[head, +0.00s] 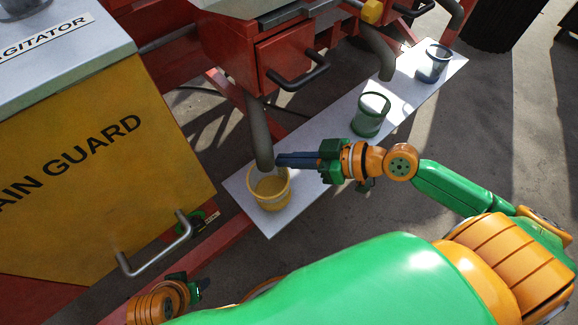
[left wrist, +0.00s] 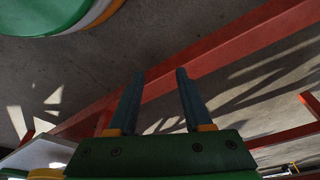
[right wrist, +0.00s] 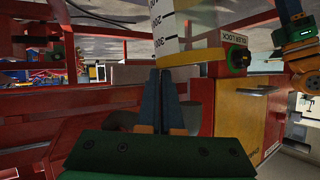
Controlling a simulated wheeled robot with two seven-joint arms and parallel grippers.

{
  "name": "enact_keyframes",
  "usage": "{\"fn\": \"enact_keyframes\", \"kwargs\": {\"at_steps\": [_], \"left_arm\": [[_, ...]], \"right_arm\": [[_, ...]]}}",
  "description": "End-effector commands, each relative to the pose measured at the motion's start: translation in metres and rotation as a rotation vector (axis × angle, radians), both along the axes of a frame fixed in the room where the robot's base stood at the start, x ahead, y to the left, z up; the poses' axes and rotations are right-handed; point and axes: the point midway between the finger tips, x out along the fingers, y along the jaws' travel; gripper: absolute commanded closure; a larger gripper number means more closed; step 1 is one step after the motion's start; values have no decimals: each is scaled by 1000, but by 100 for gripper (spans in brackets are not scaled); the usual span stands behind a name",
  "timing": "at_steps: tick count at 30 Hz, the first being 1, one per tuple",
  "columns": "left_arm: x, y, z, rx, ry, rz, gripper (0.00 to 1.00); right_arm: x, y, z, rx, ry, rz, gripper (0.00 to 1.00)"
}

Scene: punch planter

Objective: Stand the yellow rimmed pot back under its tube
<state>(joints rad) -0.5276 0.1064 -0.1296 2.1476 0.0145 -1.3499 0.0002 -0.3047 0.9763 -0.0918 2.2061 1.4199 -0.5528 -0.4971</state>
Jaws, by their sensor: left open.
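The yellow rimmed pot (head: 270,193) stands upright at the near end of the white board in the head view, its mouth at the lower end of a grey tube (head: 258,130). In the right wrist view the pot (right wrist: 185,45) fills the top middle, with a graduated white strip. My right gripper (head: 280,160) has its fingers together at the height of the pot's rim, beside the tube. Whether the fingertips touch pot or tube is unclear. My left gripper (left wrist: 160,75) is open and empty above the floor.
The white board (head: 318,140) also bears a green pot (head: 370,116) and a dark blue pot (head: 434,64), farther back. Red drawers with dark handles (head: 298,72) overhang it. A yellow guard (head: 110,170) with a metal handle (head: 158,250) stands left. A red beam (left wrist: 220,62) crosses below my left gripper.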

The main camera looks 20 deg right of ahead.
Motion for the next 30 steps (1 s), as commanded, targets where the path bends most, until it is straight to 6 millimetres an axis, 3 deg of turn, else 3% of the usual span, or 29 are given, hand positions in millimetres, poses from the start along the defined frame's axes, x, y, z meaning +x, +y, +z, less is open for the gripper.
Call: {"fn": "enact_keyframes", "kwargs": {"at_steps": [6, 9, 15, 18, 19, 30], "left_arm": [[2, -2, 33, -12, -62, -4, 50], [3, -2, 44, -15, -85, -5, 50], [3, -2, 46, -15, -86, -5, 50], [3, -2, 46, -15, -85, -5, 50], [3, -2, 46, -15, -85, -5, 50], [3, -2, 46, -16, -84, -6, 50]], "right_arm": [[0, 0, -33, 0, 3, -2, 100], [0, 0, -36, 0, 3, -1, 100], [0, 0, -34, -1, 2, 0, 100], [0, 0, -35, -2, 3, 0, 71], [0, 0, -35, -2, 3, 0, 68], [0, 0, -34, -2, 3, 0, 68]]}}
